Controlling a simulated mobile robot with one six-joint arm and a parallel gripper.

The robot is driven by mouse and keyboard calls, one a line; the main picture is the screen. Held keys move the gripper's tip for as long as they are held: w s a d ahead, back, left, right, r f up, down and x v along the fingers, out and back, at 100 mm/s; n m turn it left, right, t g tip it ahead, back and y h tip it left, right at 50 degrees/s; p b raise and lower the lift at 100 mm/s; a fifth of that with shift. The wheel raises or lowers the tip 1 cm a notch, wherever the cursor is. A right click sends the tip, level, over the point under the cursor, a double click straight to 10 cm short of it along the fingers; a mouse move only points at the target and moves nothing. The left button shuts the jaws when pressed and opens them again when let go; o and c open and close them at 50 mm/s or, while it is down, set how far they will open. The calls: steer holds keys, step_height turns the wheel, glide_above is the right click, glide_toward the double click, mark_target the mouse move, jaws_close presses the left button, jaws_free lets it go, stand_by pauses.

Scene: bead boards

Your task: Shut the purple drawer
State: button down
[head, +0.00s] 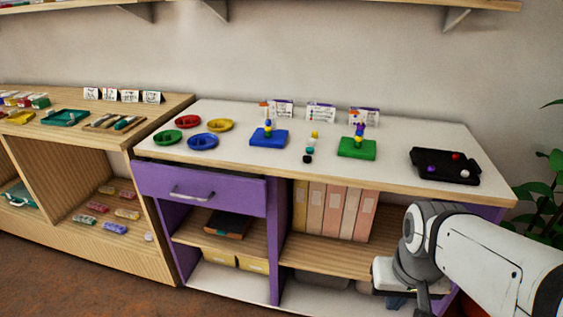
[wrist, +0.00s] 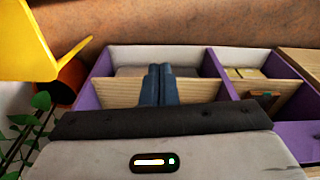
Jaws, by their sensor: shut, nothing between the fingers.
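The purple drawer (head: 200,190) is at the upper left of the purple cabinet, under the white top, with a silver bar handle (head: 191,194). Its front stands out from the cabinet, with a dark gap above it, so it is partly open. Its inside is hidden. My gripper (head: 397,303) is at the lower right in the head view, in front of the cabinet's right shelves and well apart from the drawer. In the wrist view its dark blue fingers (wrist: 160,70) are together and empty. A purple panel at that view's right edge may be the drawer front.
The white top (head: 310,165) carries colored dishes, a blue board (head: 268,138), a green board (head: 357,149), beads and a black tray (head: 445,166). Upright binders (head: 335,210) stand on the right shelf. A wooden shelf unit (head: 60,150) adjoins at left. A plant (head: 540,190) is at right.

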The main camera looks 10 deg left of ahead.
steer(key=shift+d, duration=0.1)
steer(key=n+t+y+b, duration=1.1)
steer(key=n+t, duration=0.1)
steer(key=n, duration=1.4)
glide_toward(242, 198)
steer(key=a, duration=0.4)
steer(key=shift+w+d+f, duration=0.1)
steer(key=shift+w+d, duration=0.05)
steer(key=shift+w, duration=0.95)
steer(key=shift+w+d+f, duration=0.1)
steer(key=shift+w, duration=1)
